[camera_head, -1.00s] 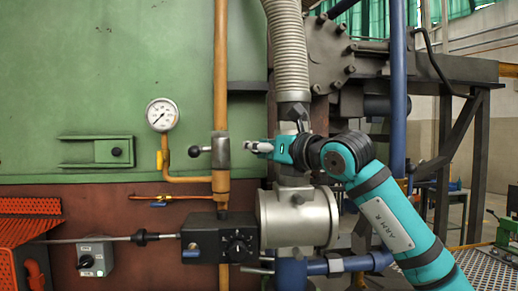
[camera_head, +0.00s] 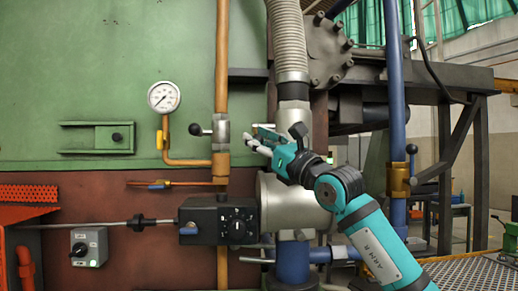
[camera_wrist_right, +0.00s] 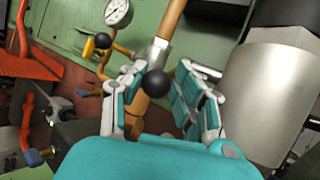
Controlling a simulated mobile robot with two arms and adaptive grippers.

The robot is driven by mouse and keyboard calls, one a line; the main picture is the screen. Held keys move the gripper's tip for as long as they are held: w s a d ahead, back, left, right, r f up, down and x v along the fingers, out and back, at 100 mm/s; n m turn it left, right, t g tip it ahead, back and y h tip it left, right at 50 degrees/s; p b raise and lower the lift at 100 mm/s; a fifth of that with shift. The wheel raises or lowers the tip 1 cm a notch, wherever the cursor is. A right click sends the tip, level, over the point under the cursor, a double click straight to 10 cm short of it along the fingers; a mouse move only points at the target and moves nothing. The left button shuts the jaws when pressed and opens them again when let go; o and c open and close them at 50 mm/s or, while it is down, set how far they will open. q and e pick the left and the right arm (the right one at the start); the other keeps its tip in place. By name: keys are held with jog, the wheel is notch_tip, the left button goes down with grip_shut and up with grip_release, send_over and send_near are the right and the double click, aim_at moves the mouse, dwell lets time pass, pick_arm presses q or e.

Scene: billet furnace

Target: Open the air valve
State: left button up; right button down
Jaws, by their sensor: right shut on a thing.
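A silver lever valve (camera_head: 221,131) sits on the upright yellow pipe. My right gripper (camera_head: 254,137) is right of this valve, pointing up-left. A brass valve (camera_head: 399,180) with an upright dark-knobbed lever (camera_head: 411,149) is on the blue pipe. My left gripper is out of view.
A pressure gauge (camera_head: 164,97) is left of the yellow pipe. A black box (camera_head: 218,222) and a silver cylinder (camera_head: 292,205) are below my gripper. A ribbed hose (camera_head: 288,40) hangs above it. The green panel (camera_head: 90,60) at upper left is mostly bare.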

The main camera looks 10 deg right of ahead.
jog(key=shift+w+f+n+y, duration=0.25)
jog(key=shift+f+n+y, duration=0.15)
jog(key=shift+n, duration=0.1)
jog(key=shift+f, duration=0.1)
jog(key=c, duration=1.2)
grip_release()
jog(key=shift+c, duration=0.2)
jog(key=o, duration=0.3)
jog(key=shift+a, duration=0.2)
jog(key=shift+o, duration=0.2)
jog(key=shift+d, duration=0.1)
